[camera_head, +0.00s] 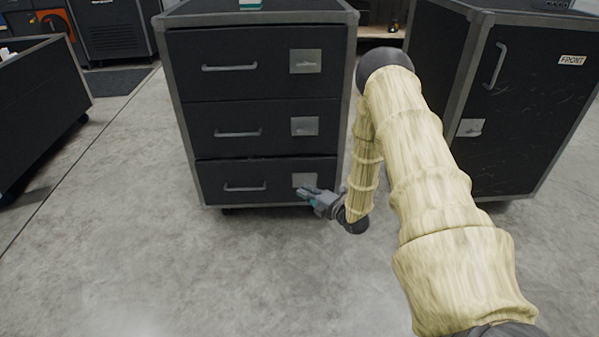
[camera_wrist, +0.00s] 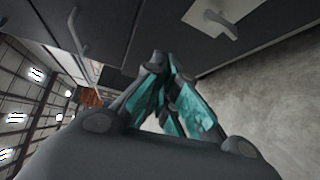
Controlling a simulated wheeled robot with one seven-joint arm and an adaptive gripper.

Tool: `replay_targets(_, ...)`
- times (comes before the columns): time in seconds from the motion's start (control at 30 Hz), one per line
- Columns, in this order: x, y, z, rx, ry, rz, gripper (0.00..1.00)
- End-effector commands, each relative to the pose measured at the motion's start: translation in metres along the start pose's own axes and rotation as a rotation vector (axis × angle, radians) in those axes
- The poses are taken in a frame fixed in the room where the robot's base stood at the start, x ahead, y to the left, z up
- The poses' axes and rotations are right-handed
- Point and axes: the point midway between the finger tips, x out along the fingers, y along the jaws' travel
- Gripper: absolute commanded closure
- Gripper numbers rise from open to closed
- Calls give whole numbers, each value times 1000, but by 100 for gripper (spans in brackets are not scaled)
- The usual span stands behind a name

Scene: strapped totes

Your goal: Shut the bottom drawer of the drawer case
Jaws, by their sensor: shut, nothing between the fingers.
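The black drawer case (camera_head: 260,95) with grey edges stands in the middle of the head view. It has three drawers, each with a bar handle and a square metal plate. The bottom drawer (camera_head: 225,176) sticks out a little past the drawers above it. My gripper (camera_head: 303,191) is shut and empty, low at the right part of the bottom drawer's front, near its plate (camera_head: 304,180). I cannot tell whether it touches. In the wrist view the teal fingers (camera_wrist: 172,100) are together, with a drawer front, plate and handle (camera_wrist: 77,32) above them.
A black cabinet (camera_head: 535,110) marked FRONT stands on the right, close to my arm. A black open container (camera_head: 40,105) is at the left. The grey floor (camera_head: 240,265) in front of the case is clear.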

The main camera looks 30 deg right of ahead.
Motion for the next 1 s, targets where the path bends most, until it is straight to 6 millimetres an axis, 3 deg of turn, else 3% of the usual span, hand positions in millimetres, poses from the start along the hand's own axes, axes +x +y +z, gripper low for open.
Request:
replay_targets(0.2, -1, -33, 1, -182, -78, -142, 100)
replay_targets(0.5, -8, -59, 9, -452, -186, -300, 100)
replay_targets(0.77, -13, -62, 14, -696, -275, -400, 100)
replay_targets(1.0, -14, -48, 12, -918, -360, -460, 100)
